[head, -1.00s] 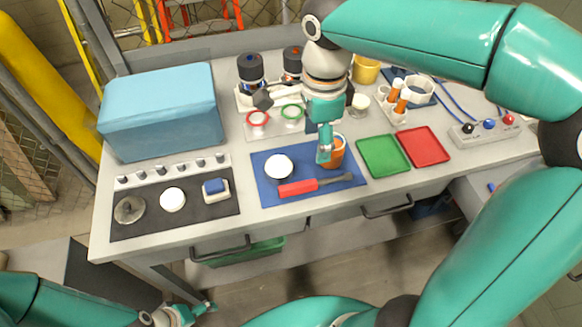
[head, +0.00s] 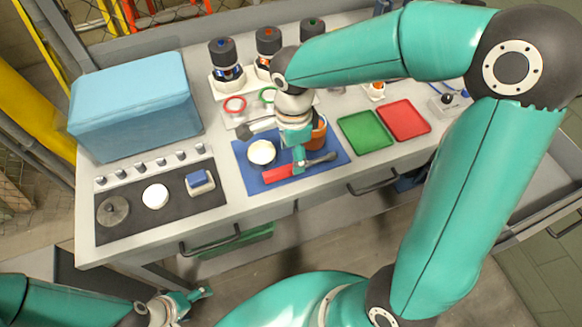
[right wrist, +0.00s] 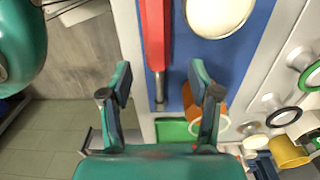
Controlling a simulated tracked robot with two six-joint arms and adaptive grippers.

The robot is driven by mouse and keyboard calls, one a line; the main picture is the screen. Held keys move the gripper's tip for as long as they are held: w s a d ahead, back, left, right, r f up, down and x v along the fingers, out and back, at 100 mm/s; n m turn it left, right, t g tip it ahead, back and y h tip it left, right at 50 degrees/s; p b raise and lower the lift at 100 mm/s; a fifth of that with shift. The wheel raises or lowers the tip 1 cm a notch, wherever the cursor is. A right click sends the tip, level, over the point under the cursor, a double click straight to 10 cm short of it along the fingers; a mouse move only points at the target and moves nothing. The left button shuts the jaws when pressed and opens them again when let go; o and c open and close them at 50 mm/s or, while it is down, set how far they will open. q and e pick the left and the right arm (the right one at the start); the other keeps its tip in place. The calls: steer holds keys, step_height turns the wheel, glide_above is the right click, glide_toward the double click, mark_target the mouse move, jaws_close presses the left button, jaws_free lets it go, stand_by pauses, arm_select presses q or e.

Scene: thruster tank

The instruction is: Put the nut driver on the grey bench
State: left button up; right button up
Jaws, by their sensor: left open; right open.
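The nut driver has a red handle (head: 283,173) and a metal shaft, and lies on a blue mat (head: 245,172) on the grey bench (head: 226,178). My right gripper (head: 299,166) is open above it, near where handle and shaft meet. In the right wrist view, the open fingers (right wrist: 161,85) stand on either side of the shaft, with the red handle (right wrist: 154,35) beyond. I cannot tell how high they are above it. My left gripper (head: 201,294) is open and empty, low in front of the bench.
A white bowl (head: 261,152) and an orange cup (head: 319,131) stand close to the nut driver on the mat. Green (head: 365,131) and red (head: 404,119) trays lie to the right. A blue box (head: 135,105) and a dark mat with parts (head: 155,212) are at left.

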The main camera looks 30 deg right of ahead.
mark_target(291, 166)
steer(key=shift+s+a+f+p, duration=0.1)
steer(key=shift+a+f+p, duration=0.1)
steer(key=shift+f, duration=1)
steer(key=shift+a+f+p, duration=0.1)
steer(key=shift+f+p, duration=0.05)
steer(key=shift+f, duration=1)
jaws_close()
